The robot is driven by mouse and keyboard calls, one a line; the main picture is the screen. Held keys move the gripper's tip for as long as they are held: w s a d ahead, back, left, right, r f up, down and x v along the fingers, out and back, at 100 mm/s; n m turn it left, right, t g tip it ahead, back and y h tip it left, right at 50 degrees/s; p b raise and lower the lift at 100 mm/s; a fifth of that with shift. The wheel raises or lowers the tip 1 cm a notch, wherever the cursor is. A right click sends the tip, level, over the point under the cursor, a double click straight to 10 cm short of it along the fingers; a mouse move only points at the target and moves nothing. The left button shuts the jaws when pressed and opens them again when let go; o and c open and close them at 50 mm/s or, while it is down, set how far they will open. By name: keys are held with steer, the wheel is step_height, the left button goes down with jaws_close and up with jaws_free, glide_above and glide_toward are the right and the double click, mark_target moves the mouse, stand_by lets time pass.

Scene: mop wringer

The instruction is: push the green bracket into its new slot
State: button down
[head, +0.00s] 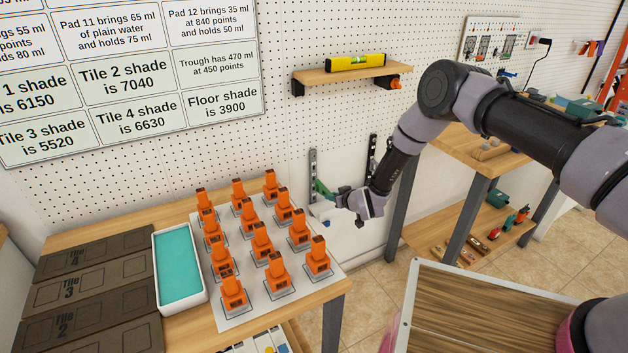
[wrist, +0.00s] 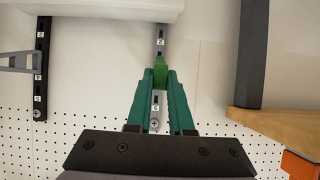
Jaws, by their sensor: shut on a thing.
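The green bracket (head: 321,188) is at the front of a pale metal slotted rail (head: 313,168) on the wall. In the wrist view the green bracket (wrist: 160,74) is between the tips of my gripper's teal fingers, in line with the rail (wrist: 157,100). My gripper (head: 334,195) is shut on the bracket; it also shows in the wrist view (wrist: 160,85). The bracket's far end overlaps the rail, so I cannot tell whether it is in a slot. Small number labels show on the rail, some hard to read.
A dark rail (wrist: 41,70) with a grey bracket (wrist: 17,62) is on the left in the wrist view. A wooden table (head: 190,325) holds several orange devices (head: 262,243) and a turquoise tray (head: 204,270). A shelf with grey legs (head: 398,210) stands right of my gripper.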

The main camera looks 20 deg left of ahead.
steer(key=shift+w+a, duration=0.75)
steer(key=shift+a, duration=0.1)
stand_by(0.8)
steer(key=c, duration=0.7)
jaws_free()
